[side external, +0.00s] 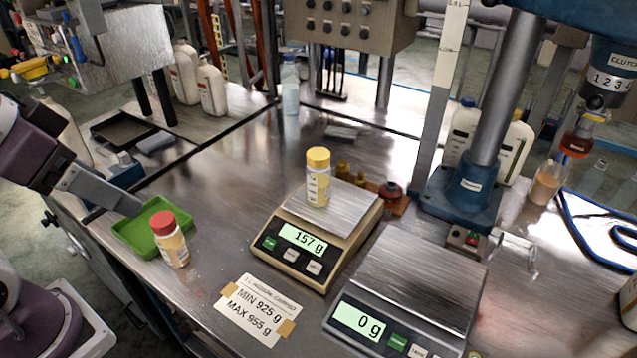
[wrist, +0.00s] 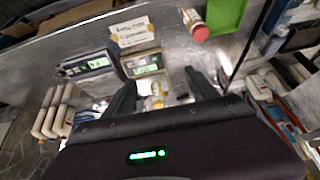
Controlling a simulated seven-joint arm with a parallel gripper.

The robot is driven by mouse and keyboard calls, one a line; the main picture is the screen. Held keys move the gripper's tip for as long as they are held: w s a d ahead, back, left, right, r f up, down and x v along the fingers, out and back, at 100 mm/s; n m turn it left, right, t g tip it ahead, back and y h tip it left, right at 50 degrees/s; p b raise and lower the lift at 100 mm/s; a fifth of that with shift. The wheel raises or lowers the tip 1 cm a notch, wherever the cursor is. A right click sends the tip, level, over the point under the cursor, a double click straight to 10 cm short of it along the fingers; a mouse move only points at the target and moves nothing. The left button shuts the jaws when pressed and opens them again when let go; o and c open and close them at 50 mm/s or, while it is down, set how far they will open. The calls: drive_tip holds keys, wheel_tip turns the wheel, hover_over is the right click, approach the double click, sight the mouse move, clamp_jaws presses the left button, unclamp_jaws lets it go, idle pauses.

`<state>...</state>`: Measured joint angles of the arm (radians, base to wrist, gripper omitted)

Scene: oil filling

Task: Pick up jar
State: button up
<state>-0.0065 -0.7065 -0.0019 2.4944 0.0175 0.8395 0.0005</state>
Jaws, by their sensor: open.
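A jar with a red lid (side external: 172,246) stands upright on the metal table, in front of the green tray. It shows at the top of the wrist view (wrist: 196,28). A jar with a yellow lid (side external: 318,185) stands upright on the beige scale (side external: 303,242), which reads 157 g. In the wrist view, a small yellow-and-white shape, likely this jar (wrist: 157,99), lies between the fingers in the picture. My gripper (side external: 132,205) is at the left, above the table edge and tray, apart from both jars. Its fingers (wrist: 163,90) are open and empty.
The green tray (side external: 127,239) lies at the table's left edge. A grey scale (side external: 431,268) reading 0 g stands front right. A MIN/MAX label (side external: 256,309) lies in front. A press column (side external: 500,100) rises behind the scales. White bottles (side external: 211,88) stand at the back.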

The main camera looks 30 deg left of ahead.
drive_tip(key=w+a+f+m+t, duration=0.1)
drive_tip(key=w+a+t, duration=0.1)
drive_tip(key=w, duration=1)
drive_tip(key=m+t+h, duration=0.2)
drive_tip(key=m+t, duration=0.1)
approach(309, 160)
drive_tip(key=a+r, duration=0.1)
drive_tip(key=a, duration=0.3)
drive_tip(key=w+d+f+h, duration=0.1)
drive_tip(key=w+d+f+t+h, duration=0.1)
drive_tip(key=f, duration=0.1)
drive_tip(key=w+d+f+h, duration=0.1)
drive_tip(key=w+f, duration=0.1)
drive_tip(key=shift+f+m+t, duration=0.2)
drive_tip(key=shift+m+t, duration=0.1)
drive_tip(key=shift+w+d+f, duration=0.15)
drive_tip(key=shift+d+f, duration=0.05)
drive_tip(key=shift+d, duration=0.05)
drive_tip(key=shift+h, duration=0.3)
drive_tip(key=x, duration=0.6)
drive_tip(key=shift+w+d+r, duration=0.25)
drive_tip(key=shift+w, duration=0.2)
clamp_jaws()
